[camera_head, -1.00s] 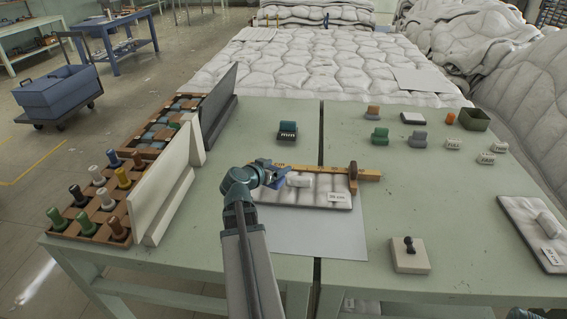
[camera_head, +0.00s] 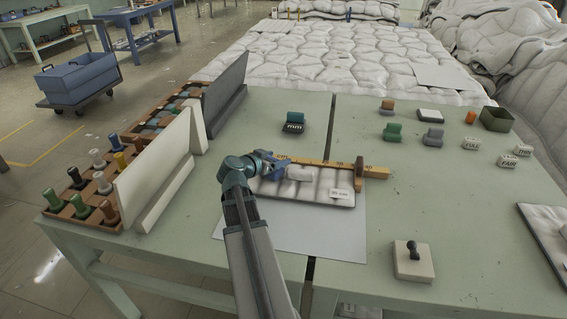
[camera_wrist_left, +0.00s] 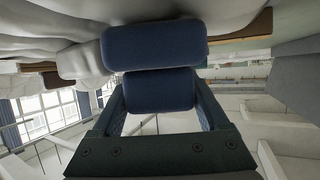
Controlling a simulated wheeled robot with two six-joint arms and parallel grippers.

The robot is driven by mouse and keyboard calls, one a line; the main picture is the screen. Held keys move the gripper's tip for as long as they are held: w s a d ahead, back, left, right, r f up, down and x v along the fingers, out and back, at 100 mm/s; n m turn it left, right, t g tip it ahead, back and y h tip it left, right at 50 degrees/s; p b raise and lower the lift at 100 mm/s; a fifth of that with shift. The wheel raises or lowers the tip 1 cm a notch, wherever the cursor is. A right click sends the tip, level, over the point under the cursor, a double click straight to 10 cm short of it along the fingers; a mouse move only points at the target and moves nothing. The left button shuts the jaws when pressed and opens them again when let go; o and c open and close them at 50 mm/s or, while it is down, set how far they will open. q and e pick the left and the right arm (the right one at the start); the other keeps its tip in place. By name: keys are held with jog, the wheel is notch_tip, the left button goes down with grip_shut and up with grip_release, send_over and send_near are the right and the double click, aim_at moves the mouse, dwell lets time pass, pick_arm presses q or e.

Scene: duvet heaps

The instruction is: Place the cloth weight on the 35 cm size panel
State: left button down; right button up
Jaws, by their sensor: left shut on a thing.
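My left gripper (camera_head: 266,163) is shut on a navy blue two-lobed cloth weight (camera_head: 277,165). In the left wrist view the weight (camera_wrist_left: 152,70) fills the middle, between the two fingers. A white quilted panel (camera_head: 325,196) with a printed tag (camera_head: 340,194) lies on a grey sheet on the table; the tag is too small to read surely. The gripper and weight are at the panel's back left corner; I cannot tell whether the weight touches it. A small white roll (camera_head: 299,173) lies on the panel. My right gripper is not in view.
A wooden measuring bar (camera_head: 340,166) lies along the panel's back edge. White upright boards (camera_head: 160,168) and a peg rack (camera_head: 85,205) stand left. Green (camera_head: 392,132) and grey (camera_head: 433,136) weights sit back right. A knobbed block (camera_head: 414,264) stands front right. Another panel (camera_head: 548,232) lies far right.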

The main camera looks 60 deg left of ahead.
pick_arm(q)
jog(key=shift+s+r, duration=0.1)
jog(key=shift+s, duration=0.05)
jog(key=shift+f, duration=0.2)
grip_release()
jog(key=shift+r, duration=0.15)
jog(key=shift+s+r, duration=0.1)
jog(key=shift+r, duration=0.05)
jog(key=p+v, duration=0.4)
jog(key=v, duration=0.6)
jog(key=shift+s+d+r, duration=0.1)
jog(key=shift+s+d, duration=0.05)
jog(key=shift+d, duration=0.05)
jog(key=shift+s+d+r+p, duration=0.15)
jog(key=shift+s+d+p, duration=0.1)
jog(key=shift+s+p, duration=0.25)
